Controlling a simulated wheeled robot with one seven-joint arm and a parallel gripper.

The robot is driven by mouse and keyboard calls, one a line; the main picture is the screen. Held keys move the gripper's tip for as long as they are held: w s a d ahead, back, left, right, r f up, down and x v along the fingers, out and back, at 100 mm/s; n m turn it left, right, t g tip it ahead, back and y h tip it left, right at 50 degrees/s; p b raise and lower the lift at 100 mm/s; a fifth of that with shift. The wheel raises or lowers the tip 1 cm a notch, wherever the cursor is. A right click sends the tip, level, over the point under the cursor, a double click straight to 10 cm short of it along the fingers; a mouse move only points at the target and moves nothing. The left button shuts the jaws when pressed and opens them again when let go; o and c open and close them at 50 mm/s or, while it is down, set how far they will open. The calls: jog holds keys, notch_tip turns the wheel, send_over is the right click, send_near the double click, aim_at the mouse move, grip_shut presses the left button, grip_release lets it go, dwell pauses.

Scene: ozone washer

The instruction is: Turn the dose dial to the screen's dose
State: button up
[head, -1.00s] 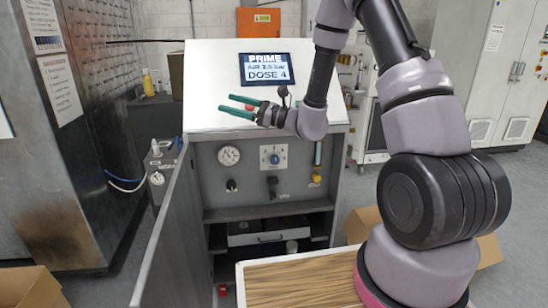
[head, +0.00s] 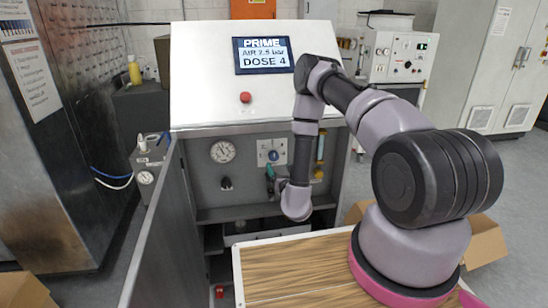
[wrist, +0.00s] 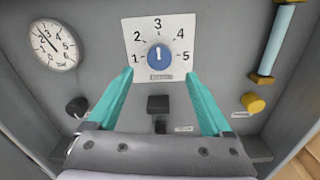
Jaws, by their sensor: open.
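The screen (head: 264,55) at the top of the cabinet reads PRIME, AIR 2.5 bar, DOSE 4. The dose dial is a blue knob (wrist: 159,58) on a white plate (wrist: 160,31) numbered 1 to 5. Its white mark points up, toward the 3. The dial also shows small in the head view (head: 272,156). My gripper (wrist: 158,75) is open and empty, with its two teal fingers spread to either side just below the dial in the wrist view. In the head view the gripper (head: 270,173) is partly hidden by my wrist, in front of the panel.
A pressure gauge (wrist: 54,45) and a black knob (wrist: 77,106) are left of the dial. A black fitting (wrist: 158,104) sits below it. A yellow knob (wrist: 253,103) and clear tube (wrist: 275,40) are at right. The open cabinet door (head: 155,235) stands at left.

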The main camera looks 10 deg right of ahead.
aim_at(275, 157)
jog(key=w, duration=0.8)
jog(key=shift+w+a, duration=0.15)
jog(key=shift+w, duration=0.25)
grip_shut()
